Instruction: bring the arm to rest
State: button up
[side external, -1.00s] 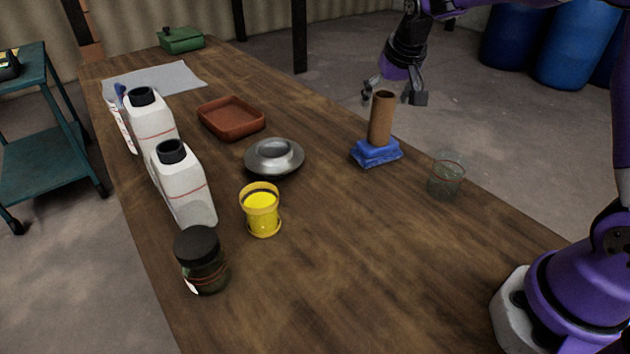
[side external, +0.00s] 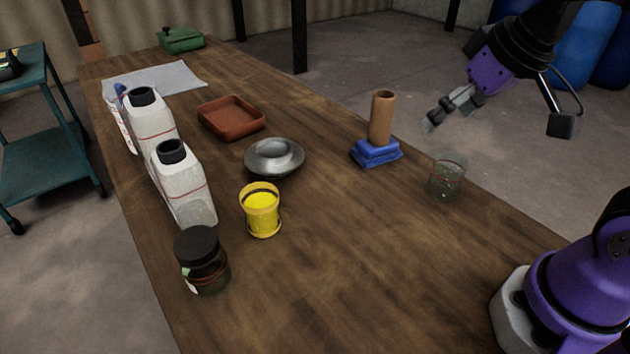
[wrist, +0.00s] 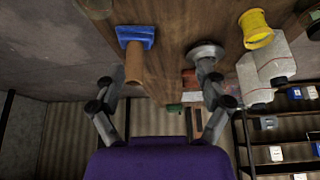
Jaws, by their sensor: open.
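My gripper (side external: 497,123) is open and empty in the side external view, in the air above and to the right of the brown cylinder (side external: 382,118). Its two fingers are spread wide. In the wrist view my gripper (wrist: 160,98) shows one finger at each side with nothing held between them.
On the wooden table (side external: 330,250) stand a yellow cup (side external: 261,212), a metal dish (side external: 273,160), a terracotta tray (side external: 231,119), two white jugs (side external: 184,190) and a dark-lidded jar (side external: 203,265). A green box (side external: 181,40) is at the far end. The front middle of the table is clear.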

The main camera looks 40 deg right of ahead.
jog(key=shift+n, duration=0.5)
jog(key=s+f, duration=0.1)
jog(key=s+a+f, duration=0.1)
jog(key=s, duration=0.1)
jog(key=shift+a+f, duration=0.1)
jog(key=shift+a, duration=0.05)
